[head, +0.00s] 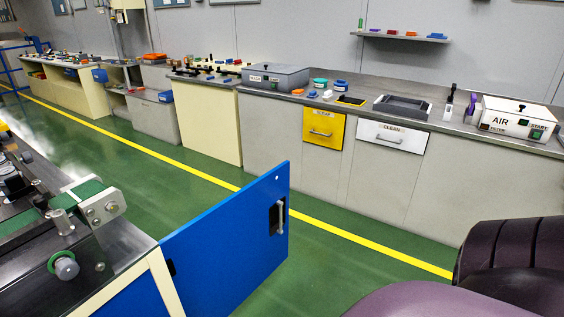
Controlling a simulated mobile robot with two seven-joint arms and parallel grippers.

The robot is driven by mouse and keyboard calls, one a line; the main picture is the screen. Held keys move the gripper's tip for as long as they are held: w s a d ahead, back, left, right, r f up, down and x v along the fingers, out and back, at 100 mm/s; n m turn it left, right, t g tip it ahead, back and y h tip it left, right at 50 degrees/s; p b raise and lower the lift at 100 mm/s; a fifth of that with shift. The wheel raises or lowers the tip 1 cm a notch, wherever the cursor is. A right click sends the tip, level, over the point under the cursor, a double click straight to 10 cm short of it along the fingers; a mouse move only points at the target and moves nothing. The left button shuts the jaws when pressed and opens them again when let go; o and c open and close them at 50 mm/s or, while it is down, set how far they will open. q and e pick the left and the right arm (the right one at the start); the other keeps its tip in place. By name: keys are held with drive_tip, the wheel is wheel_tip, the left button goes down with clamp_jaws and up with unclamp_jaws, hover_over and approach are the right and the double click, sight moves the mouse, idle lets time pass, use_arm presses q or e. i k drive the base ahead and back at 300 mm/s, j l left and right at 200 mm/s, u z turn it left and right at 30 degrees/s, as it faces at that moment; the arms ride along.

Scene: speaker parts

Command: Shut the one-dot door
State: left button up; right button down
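A blue door (228,245) stands swung open at the end of the workbench at the lower left. One small white dot shows near its upper free corner. A grey bar handle (281,216) in a dark recess sits near its free edge. The door's lower part is cut off by the picture's bottom edge. The inside of the cabinet is hidden from here. Neither of my grippers shows in the head view, so nothing is seen touching the door.
The workbench (125,258) carries a conveyor end with rollers and a knob. Green floor (345,265) with a yellow line lies open beyond the door. A long counter (460,122) along the wall has yellow and white drawers, a tray and an AIR box (517,118).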

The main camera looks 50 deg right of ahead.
sight(214, 262)
drive_tip(key=l+u, duration=0.1)
drive_tip(key=l, duration=2.05)
